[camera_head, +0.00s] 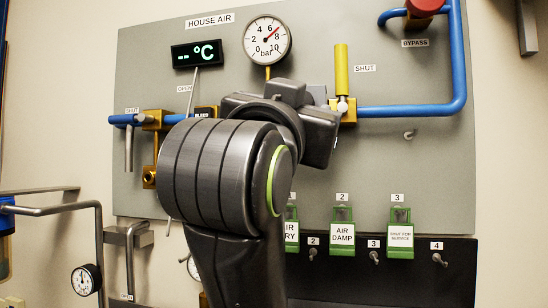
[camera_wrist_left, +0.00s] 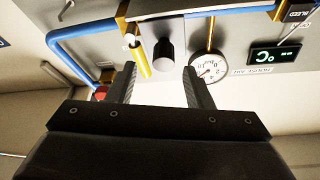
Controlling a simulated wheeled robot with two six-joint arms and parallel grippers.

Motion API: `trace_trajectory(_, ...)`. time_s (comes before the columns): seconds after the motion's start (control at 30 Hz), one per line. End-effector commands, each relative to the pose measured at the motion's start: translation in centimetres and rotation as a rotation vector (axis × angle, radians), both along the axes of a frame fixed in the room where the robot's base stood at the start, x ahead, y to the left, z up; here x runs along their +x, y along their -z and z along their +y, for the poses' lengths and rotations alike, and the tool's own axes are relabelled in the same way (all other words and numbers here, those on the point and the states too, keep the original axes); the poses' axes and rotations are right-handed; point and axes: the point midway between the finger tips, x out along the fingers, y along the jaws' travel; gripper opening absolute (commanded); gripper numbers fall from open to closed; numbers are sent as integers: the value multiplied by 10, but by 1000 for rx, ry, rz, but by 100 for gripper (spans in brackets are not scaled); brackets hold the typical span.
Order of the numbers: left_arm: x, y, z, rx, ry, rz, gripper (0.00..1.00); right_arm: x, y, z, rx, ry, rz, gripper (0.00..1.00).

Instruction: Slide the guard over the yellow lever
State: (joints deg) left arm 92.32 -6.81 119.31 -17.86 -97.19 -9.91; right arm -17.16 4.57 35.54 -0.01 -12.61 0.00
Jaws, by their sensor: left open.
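The yellow lever (camera_head: 341,70) stands upright on its brass valve, beside a SHUT label. In the left wrist view the panel appears upside down, and the yellow lever (camera_wrist_left: 141,62) shows just inside the picture-left fingertip. My left gripper (camera_wrist_left: 160,68) is open, with nothing between its fingers; a dark cylindrical knob (camera_wrist_left: 163,54) on a grey body lies beyond the gap. In the head view my left arm hides the fingers and the panel's middle. I cannot pick out the guard with certainty. My right gripper is not in view.
A blue pipe (camera_head: 410,110) runs right from the valve and up to the bypass. A pressure gauge (camera_head: 267,42) and a display (camera_head: 197,54) sit above my arm. Green-framed tags (camera_head: 342,230) hang below. The panel right of the lever is mostly bare.

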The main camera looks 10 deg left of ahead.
Motion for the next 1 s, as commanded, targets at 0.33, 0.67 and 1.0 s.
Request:
trace_trajectory(0.33,-73,33,9,-1,3,-5,46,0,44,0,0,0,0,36)
trace_trajectory(0.67,-94,31,6,11,10,-11,46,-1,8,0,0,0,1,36)
trace_trajectory(1.0,-105,40,11,3,6,-2,46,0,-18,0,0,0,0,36)
